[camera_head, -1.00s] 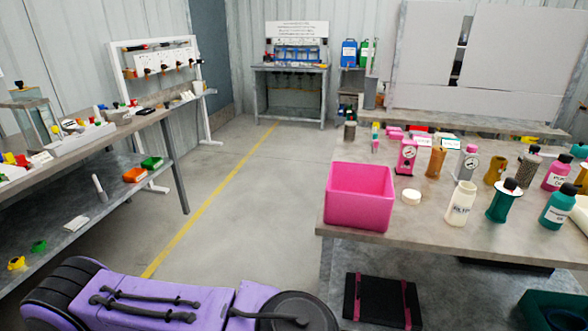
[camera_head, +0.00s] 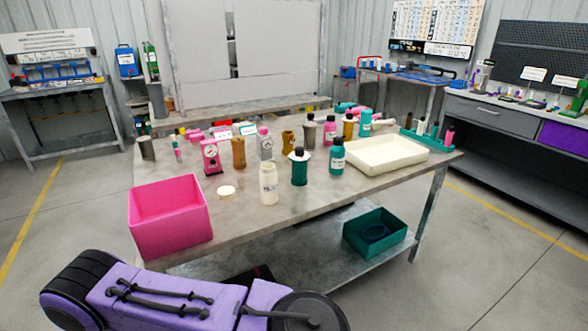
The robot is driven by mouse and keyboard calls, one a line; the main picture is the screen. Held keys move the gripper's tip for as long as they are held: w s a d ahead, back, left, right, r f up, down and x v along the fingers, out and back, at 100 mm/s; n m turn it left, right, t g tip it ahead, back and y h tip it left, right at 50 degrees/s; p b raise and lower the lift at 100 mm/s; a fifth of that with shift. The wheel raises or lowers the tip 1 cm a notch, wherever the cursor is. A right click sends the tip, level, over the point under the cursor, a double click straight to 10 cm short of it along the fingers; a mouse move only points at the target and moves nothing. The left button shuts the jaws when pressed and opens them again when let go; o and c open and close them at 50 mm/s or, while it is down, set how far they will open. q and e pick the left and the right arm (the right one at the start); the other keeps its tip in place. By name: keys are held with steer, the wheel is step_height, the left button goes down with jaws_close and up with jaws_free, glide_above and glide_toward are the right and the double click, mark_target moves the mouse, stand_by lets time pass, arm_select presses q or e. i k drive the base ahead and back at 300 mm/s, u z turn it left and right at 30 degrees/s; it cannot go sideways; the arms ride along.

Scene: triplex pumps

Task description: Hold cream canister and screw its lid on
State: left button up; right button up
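A cream canister (camera_head: 268,186) with a printed label stands upright near the front edge of the table, its top open. A round cream lid (camera_head: 226,191) lies flat on the table just left of it, apart from it. Neither of my grippers shows in the head view. Only a purple part of my own body is visible at the bottom left.
A pink bin (camera_head: 170,222) stands at the table's front left corner. A teal bottle (camera_head: 337,158) and a dark green canister (camera_head: 299,168) stand right of the cream canister. A cream tray (camera_head: 421,155) lies further right. A teal crate (camera_head: 356,238) is on the lower shelf.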

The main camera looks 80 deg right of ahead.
mark_target(267, 172)
steer(key=z, duration=2.55)
